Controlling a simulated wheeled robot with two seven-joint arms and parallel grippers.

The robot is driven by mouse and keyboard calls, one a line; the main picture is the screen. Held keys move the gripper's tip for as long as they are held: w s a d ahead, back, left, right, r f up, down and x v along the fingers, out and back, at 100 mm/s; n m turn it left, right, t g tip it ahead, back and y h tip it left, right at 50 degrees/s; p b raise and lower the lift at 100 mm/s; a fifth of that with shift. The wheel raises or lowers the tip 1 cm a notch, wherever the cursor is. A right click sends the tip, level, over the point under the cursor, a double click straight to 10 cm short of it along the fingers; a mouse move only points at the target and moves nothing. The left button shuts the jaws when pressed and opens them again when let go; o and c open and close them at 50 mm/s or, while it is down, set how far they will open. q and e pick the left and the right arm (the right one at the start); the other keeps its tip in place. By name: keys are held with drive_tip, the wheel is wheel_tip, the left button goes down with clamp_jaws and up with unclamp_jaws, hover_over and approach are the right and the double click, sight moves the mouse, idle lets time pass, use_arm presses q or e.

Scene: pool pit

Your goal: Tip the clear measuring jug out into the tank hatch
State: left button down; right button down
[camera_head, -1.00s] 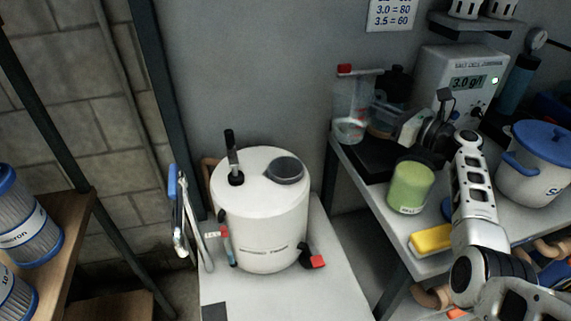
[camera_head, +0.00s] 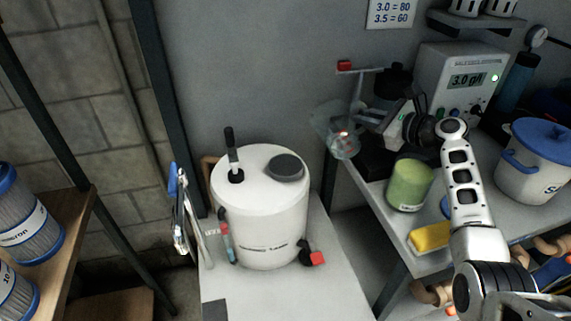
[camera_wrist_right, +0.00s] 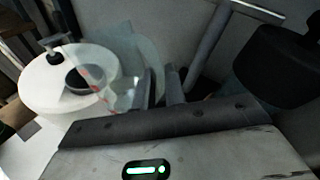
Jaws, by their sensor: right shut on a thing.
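The clear measuring jug (camera_head: 334,124) is in the head view, tilted well over to the left, off the bench's left edge. My right gripper (camera_head: 368,118) is shut on it from the right. The white tank (camera_head: 262,222) stands left of and lower than the jug. Its round dark hatch (camera_head: 286,168) is on the top, and the jug is apart from it, above and to the right. In the right wrist view the see-through jug (camera_wrist_right: 148,62) partly overlaps the tank (camera_wrist_right: 40,88), next to the hatch (camera_wrist_right: 88,78). Whether the jug holds liquid cannot be told. My left gripper is not in view.
A black handle (camera_head: 231,150) stands up from the tank top. A post with a red-ended bar (camera_head: 345,66) rises behind the jug. A green tub (camera_head: 409,186), a yellow sponge (camera_head: 430,236) and a white pot (camera_head: 533,165) crowd the bench. Free space lies between bench and tank.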

sight(351, 118)
drive_tip(key=shift+s+a+f+n+h, duration=0.1)
drive_tip(key=shift+a+f+n+h, duration=0.2)
drive_tip(key=shift+a, duration=0.2)
drive_tip(key=shift+a+f+n+h, duration=0.2)
drive_tip(key=shift+a+n+h, duration=0.1)
drive_tip(key=shift+a+n, duration=0.15)
drive_tip(key=shift+a+r+n+h, duration=0.3)
drive_tip(key=shift+a+n, duration=0.05)
drive_tip(key=shift+a, duration=0.1)
drive_tip(key=shift+s+a+r+n+g+h, duration=0.1)
drive_tip(key=shift+a+r+n+g+h, duration=0.2)
drive_tip(key=shift+a+n+h, duration=0.4)
drive_tip(key=shift+s+a+n+h, duration=0.1)
drive_tip(key=shift+a+n+h, duration=0.4)
drive_tip(key=shift+h, duration=0.1)
drive_tip(key=shift+a+r+n+h, duration=0.1)
drive_tip(key=shift+a+n+h, duration=0.3)
drive_tip(key=shift+a+h, duration=0.2)
drive_tip(key=shift+s+a+r+n+h, duration=0.1)
drive_tip(key=shift+a+r+n+h, duration=0.15)
drive_tip(key=shift+a, duration=0.3)
drive_tip(key=shift+s+a+r+n+h, duration=0.1)
drive_tip(key=shift+a+r+n+h, duration=0.1)
drive_tip(key=shift+a, duration=0.35)
drive_tip(key=shift+a+r, duration=0.25)
drive_tip(key=shift+a, duration=0.2)
